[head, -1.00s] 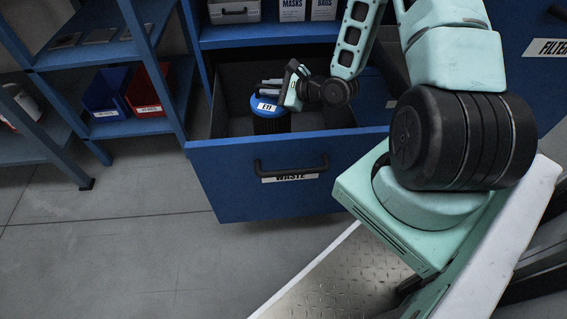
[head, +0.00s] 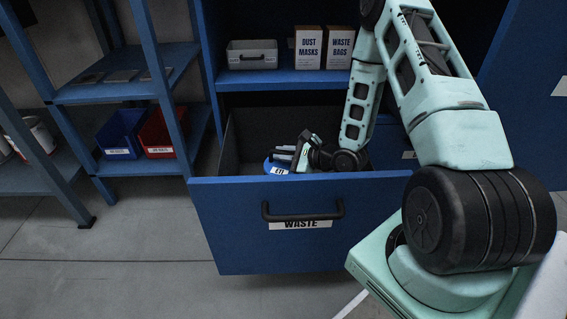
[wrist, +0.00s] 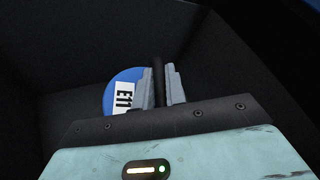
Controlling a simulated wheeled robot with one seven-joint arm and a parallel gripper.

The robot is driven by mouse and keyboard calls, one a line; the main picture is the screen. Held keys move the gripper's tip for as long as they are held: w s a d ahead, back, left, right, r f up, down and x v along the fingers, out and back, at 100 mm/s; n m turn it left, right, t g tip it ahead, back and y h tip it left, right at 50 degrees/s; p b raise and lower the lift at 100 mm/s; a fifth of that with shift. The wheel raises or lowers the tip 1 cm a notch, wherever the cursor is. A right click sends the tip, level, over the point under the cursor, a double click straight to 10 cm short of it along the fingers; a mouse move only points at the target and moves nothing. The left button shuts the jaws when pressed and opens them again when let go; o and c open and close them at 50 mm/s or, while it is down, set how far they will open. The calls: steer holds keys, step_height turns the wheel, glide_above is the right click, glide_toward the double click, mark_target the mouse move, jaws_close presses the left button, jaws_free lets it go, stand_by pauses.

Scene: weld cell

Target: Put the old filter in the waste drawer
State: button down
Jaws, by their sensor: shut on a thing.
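The old filter has a blue cap (head: 268,167) with a white label, and in the head view the drawer front hides its body. In the wrist view the blue cap (wrist: 127,76) carries an "E11" label. The blue waste drawer (head: 225,222), labelled WASTE, is pulled open, with dark inner walls. My gripper (head: 284,155) reaches down inside it. In the wrist view my gripper (wrist: 160,86) is shut on a dark upright handle of the filter. The filter is within the drawer walls; whether it touches the floor is hidden.
Above the drawer is a blue shelf with a grey bin (head: 252,56), a dust masks box (head: 309,48) and a waste bags box (head: 340,48). A shelf rack at left holds a blue bin (head: 122,135) and a red bin (head: 160,134). Floor before the drawer is clear.

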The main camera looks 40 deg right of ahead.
steer(key=shift+f, duration=0.9)
steer(key=shift+r, duration=0.1)
steer(key=c, duration=1.8)
jaws_free()
steer(key=shift+f, duration=0.2)
steer(key=shift+c, duration=0.2)
steer(key=o, duration=0.4)
